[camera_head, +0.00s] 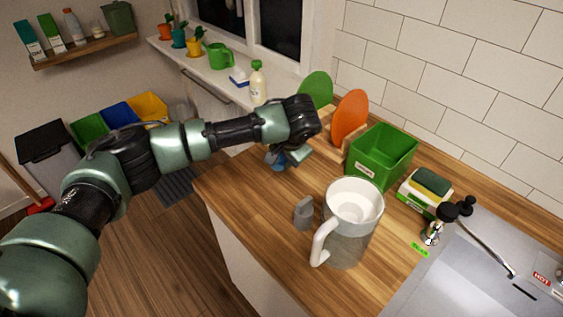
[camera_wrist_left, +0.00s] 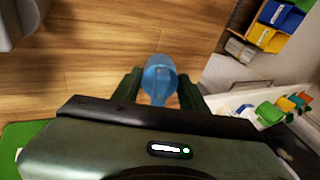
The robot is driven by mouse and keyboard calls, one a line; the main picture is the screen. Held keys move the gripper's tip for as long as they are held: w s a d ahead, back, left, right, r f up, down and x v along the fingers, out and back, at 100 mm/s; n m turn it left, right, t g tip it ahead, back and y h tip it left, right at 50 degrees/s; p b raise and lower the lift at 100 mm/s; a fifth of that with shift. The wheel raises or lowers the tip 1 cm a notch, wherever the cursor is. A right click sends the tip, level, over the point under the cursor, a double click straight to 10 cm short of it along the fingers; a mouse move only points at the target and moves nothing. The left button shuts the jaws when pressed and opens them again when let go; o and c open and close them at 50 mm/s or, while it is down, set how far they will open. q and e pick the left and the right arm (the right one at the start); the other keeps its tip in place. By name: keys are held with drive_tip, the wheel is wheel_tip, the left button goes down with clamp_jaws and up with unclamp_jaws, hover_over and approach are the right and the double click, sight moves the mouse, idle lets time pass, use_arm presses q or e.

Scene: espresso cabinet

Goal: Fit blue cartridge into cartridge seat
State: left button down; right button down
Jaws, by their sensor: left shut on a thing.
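The blue cartridge (camera_wrist_left: 158,76) is between the two fingers of my left gripper (camera_wrist_left: 158,92), which is shut on it. In the head view the left gripper (camera_head: 288,158) is above the left part of the wooden counter, and a bit of blue cartridge (camera_head: 279,163) shows beneath the wrist. A clear jug (camera_head: 347,240) with a white insert (camera_head: 354,202) and white handle stands to the right of and nearer than the gripper. I cannot clearly make out the cartridge seat; the insert's inside is only partly seen. The right gripper is not in view.
A small grey piece (camera_head: 303,212) stands left of the jug. A green bin (camera_head: 381,157), a sponge holder (camera_head: 425,192), an orange disc (camera_head: 349,117) and a tap (camera_head: 435,226) with the sink are behind and right. The counter's front left is bare.

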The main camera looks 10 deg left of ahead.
sight(282, 163)
use_arm(q)
wheel_tip(282, 163, down, 3)
drive_tip(key=shift+r, duration=0.2)
drive_tip(key=shift+f, duration=0.3)
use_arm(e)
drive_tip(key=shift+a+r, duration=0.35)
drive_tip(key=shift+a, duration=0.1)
use_arm(q)
drive_tip(key=shift+f, duration=0.1)
drive_tip(key=c, duration=0.8)
unclamp_jaws()
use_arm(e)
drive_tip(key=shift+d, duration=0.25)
